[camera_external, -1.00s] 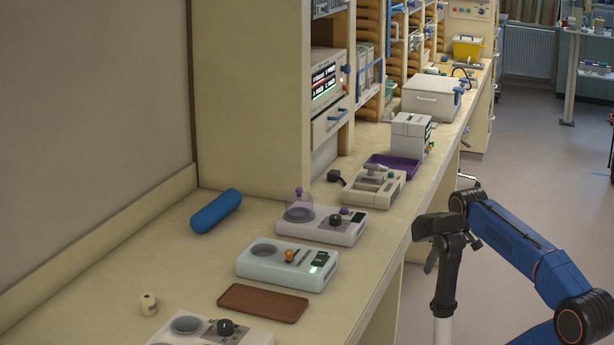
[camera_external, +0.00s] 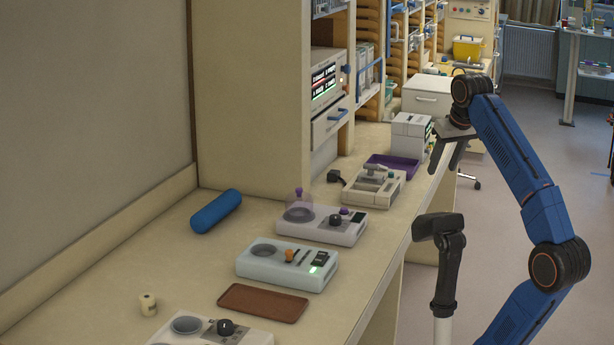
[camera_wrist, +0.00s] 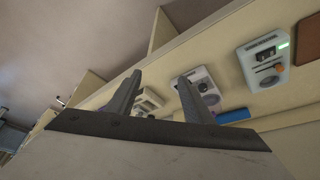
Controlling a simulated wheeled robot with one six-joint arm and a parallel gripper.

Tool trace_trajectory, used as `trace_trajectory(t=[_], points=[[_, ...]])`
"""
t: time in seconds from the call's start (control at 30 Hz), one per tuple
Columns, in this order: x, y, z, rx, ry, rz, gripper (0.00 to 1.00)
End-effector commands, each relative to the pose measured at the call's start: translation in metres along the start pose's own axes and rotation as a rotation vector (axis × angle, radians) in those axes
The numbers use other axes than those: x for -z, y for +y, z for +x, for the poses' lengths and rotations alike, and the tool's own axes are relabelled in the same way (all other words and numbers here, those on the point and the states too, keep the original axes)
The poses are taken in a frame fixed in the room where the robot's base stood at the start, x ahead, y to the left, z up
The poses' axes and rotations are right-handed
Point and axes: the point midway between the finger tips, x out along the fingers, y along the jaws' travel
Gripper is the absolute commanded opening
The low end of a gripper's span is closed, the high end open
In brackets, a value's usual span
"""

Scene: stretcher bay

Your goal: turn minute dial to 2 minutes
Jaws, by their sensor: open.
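Several benchtop devices with knobs stand on the counter, and I cannot tell which knob is the minute dial. The pale device (camera_external: 262,268) has an orange knob (camera_external: 290,256) and a lit green display; it also shows in the wrist view (camera_wrist: 246,58). Behind it, a grey device (camera_external: 312,231) has a black knob (camera_external: 336,221) and a purple part. The nearest device (camera_external: 190,342), cut off by the frame, has a black knob (camera_external: 226,327). My gripper (camera_external: 450,163) is raised right of the counter, apart from all devices. Its open, empty fingers (camera_wrist: 160,78) show in the wrist view.
A brown tray (camera_external: 262,303), a blue cylinder (camera_external: 216,211) and a small cream spool-like piece (camera_external: 148,305) lie on the counter. A purple tray (camera_external: 392,166) and more equipment stand farther back. The tall cabinet (camera_external: 250,100) bounds the back; the aisle floor at right is open.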

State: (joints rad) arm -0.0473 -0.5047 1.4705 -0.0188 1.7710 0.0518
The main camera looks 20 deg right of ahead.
Motion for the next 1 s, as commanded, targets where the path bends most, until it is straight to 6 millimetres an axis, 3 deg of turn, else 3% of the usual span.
trace_trajectory(t=[0.37, 0.7, 1.0], points=[[0.058, -0.037, 0.019, -0.005, -0.020, 0.048, 0.47], [0.125, -0.123, 0.049, -0.023, -0.026, 0.122, 0.47], [0.147, -0.177, 0.063, -0.032, -0.016, 0.161, 0.47]])
